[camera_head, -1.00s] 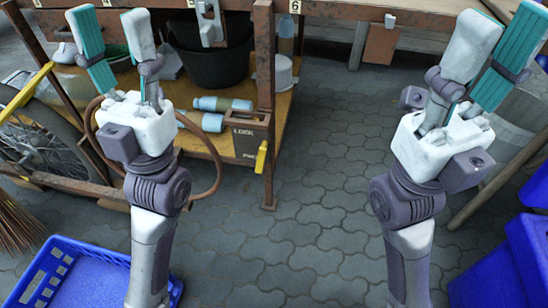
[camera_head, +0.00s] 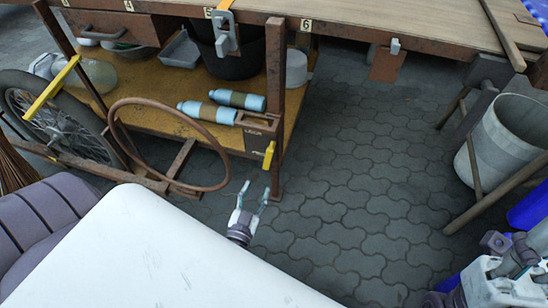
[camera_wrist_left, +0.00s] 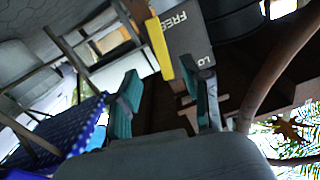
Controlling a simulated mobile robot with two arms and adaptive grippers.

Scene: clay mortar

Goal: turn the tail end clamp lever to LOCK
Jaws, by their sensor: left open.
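A yellow lever (camera_head: 269,156) hangs steeply downward on the right side of a dark box (camera_head: 252,143) at the front post of the bench. The box is lettered LOCK above, with a smaller mark below. In the left wrist view the lever (camera_wrist_left: 160,48) lies beside the box face (camera_wrist_left: 190,35), where FREE reads near the lever. My left gripper (camera_head: 254,190) is open and empty, below and in front of the lever, apart from it. Its two teal fingers (camera_wrist_left: 160,92) are spread in the wrist view. My right gripper is partly cut off at the lower right; its fingers are unclear.
Another yellow lever (camera_head: 52,86) stands at the left by a spoked wheel (camera_head: 48,108). A hoop (camera_head: 205,188) juts out left of my left gripper. Blue bottles (camera_head: 207,111) lie on the shelf. A grey bin (camera_head: 497,140) stands right. Paved floor (camera_head: 350,190) is open between.

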